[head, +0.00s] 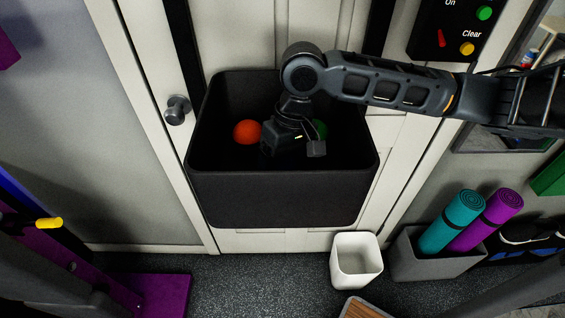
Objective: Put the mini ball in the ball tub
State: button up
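The ball tub (280,192) is a large black open bin in front of the white door, in the middle of the head view. An orange-red ball (246,132) shows inside it on the left. A green ball (321,129) shows inside on the right, partly hidden by my gripper. I cannot tell which one is the mini ball. My gripper (293,149) points down over the tub's opening, between the two balls in the picture. Its fingers are dark against the dark inside, so whether they are apart or closed is unclear. I see no ball between them.
A small white bin (356,261) stands on the floor below the tub. A grey box (425,262) with teal (448,222) and purple (487,221) rolled mats is at the right. A panel with buttons (456,28) is at the upper right. Purple equipment (155,294) is at the lower left.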

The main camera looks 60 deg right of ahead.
jog(key=o, duration=1)
jog(key=r, duration=0.4)
jog(key=d+r, duration=0.1)
jog(key=r, duration=0.3)
jog(key=s+d+r, duration=0.1)
jog(key=r, duration=0.3)
jog(key=shift+d, duration=0.1)
jog(key=shift+f, duration=0.1)
jog(key=shift+w, duration=0.15)
